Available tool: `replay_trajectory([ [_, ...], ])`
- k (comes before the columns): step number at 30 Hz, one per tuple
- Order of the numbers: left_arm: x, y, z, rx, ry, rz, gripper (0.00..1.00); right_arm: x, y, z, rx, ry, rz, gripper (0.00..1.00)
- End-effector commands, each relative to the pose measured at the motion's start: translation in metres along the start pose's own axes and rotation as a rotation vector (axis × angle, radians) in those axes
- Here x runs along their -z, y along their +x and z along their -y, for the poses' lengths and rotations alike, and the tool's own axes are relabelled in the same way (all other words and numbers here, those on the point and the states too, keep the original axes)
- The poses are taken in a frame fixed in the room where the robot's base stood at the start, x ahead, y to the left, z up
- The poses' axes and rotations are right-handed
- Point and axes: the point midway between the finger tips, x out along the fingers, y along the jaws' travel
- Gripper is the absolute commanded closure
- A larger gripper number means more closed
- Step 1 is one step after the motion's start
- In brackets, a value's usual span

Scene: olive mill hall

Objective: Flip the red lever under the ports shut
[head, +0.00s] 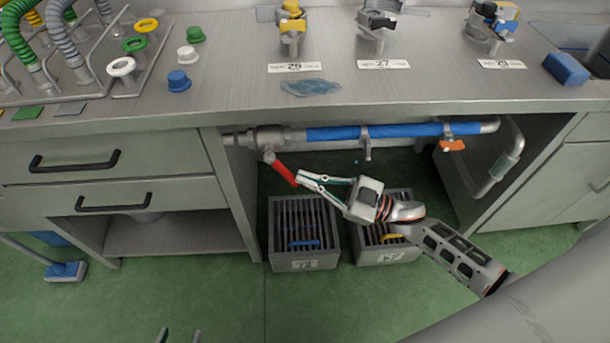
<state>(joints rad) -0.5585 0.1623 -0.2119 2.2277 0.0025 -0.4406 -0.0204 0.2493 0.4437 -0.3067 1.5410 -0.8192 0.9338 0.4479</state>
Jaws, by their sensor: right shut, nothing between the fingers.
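The red lever (283,172) hangs from a grey valve at the left end of the pipe under the bench top. It slants down to the right. My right gripper (300,177) comes in from the right under the bench, with its fingers together and empty. Its tips are at the lever's lower end; I cannot tell if they touch it. My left gripper (180,338) shows only as two fingertips, spread apart, at the bottom edge. The ports (292,42) stand on the bench top above, with number labels in front.
A blue-sleeved pipe (390,132) runs under the bench, with an orange handle (452,145) at right. Two slatted crates (303,262) stand on the green floor below. Drawers (110,165) close off the left side. A blue brush (66,271) lies at left.

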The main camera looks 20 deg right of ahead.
Motion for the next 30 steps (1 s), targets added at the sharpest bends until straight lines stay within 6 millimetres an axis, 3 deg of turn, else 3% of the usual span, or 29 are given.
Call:
replay_trajectory([
  [1, -0.008, 0.002, -0.005, -0.009, -0.006, 0.009, 0.6, -0.011, -0.003, 0.006, -0.008, 0.019, -0.011, 1.0],
  [12, 0.034, 0.014, -0.039, -0.071, -0.145, -0.109, 0.6, -0.04, 0.007, 0.024, -0.107, 0.124, -0.24, 1.0],
  [15, 0.047, 0.016, -0.047, -0.087, -0.204, -0.145, 0.6, -0.044, 0.013, 0.027, -0.136, 0.151, -0.314, 1.0],
  [21, 0.056, 0.017, -0.074, -0.142, -0.401, -0.184, 0.6, -0.044, 0.026, 0.029, -0.178, 0.183, -0.431, 1.0],
  [30, 0.065, 0.015, -0.077, -0.153, -0.449, -0.206, 0.6, -0.038, 0.038, 0.029, -0.18, 0.177, -0.462, 1.0],
])
